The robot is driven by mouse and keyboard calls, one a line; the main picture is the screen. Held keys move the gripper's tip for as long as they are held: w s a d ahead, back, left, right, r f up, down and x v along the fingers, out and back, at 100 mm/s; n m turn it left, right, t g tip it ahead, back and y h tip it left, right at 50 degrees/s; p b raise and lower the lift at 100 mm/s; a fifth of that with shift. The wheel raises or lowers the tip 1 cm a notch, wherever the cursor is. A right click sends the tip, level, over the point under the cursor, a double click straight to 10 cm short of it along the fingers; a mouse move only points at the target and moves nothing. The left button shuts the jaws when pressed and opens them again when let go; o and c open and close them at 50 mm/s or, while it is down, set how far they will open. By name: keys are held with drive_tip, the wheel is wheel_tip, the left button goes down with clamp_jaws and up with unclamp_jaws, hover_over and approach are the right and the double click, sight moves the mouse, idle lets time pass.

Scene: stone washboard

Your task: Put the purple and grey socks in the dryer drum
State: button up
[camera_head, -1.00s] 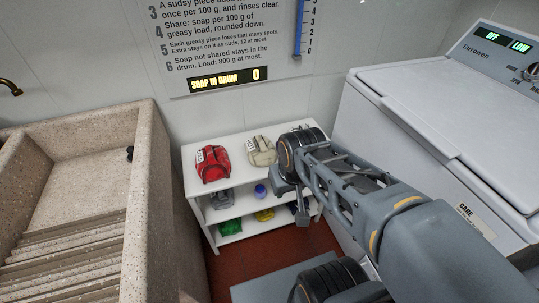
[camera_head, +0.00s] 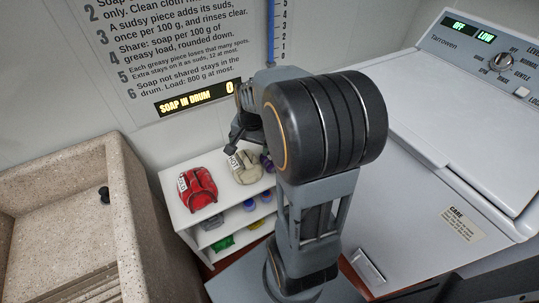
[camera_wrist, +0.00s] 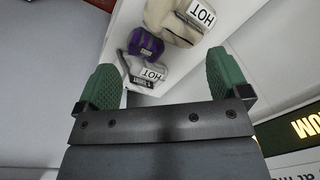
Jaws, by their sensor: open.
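In the wrist view, a purple sock bundle (camera_wrist: 151,43) and a grey-white bundle (camera_wrist: 139,73) with a HOT tag lie side by side on the white shelf top. They show between the green fingers of my gripper (camera_wrist: 160,62), which is open and empty. I cannot tell how far above them the fingers are. In the head view the purple bundle (camera_head: 267,163) is mostly hidden behind my arm, and my gripper (camera_head: 243,134) is over the shelf's back. A white top-lid machine (camera_head: 425,130) marked Tarrowen stands at the right, lid shut; its drum is hidden.
A beige bundle (camera_head: 246,167) with a HOT tag lies beside the purple one. A red bundle (camera_head: 199,190) is farther left on the shelf unit (camera_head: 222,199); coloured items sit on lower shelves. A stone sink (camera_head: 60,190) stands at the left, a wall sign (camera_head: 190,55) behind.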

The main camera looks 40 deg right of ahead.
sight(270, 163)
drive_tip(key=shift+o, duration=0.4)
drive_tip(key=w+d+f+m+p, duration=0.1)
drive_tip(key=d+f+m, duration=0.1)
drive_tip(key=d+m, duration=0.2)
drive_tip(key=w+d+f+m+g+y+p, duration=0.1)
drive_tip(key=d+f+m+p, duration=0.1)
drive_tip(key=d+m, duration=0.2)
drive_tip(key=d, duration=0.2)
drive_tip(key=shift+w+d+f, duration=0.25)
drive_tip(key=shift+d+f, duration=0.05)
drive_tip(key=shift+d, duration=0.1)
drive_tip(key=shift+m, duration=0.5)
wheel_tip(270, 163, down, 8)
drive_tip(key=shift+a+f+b, duration=0.1)
drive_tip(key=shift+b, duration=0.2)
drive_tip(key=shift+w+a+f+b, duration=0.15)
drive_tip(key=shift+f+b, duration=0.05)
drive_tip(key=shift+f, duration=1.3)
drive_tip(key=shift+w+a+f+b, duration=0.1)
drive_tip(key=shift+a+f+b, duration=0.05)
drive_tip(key=shift+f, duration=1.35)
drive_tip(key=shift+c, duration=0.4)
drive_tip(key=c, duration=0.8)
drive_tip(key=shift+o, duration=0.2)
drive_tip(key=shift+r, duration=0.15)
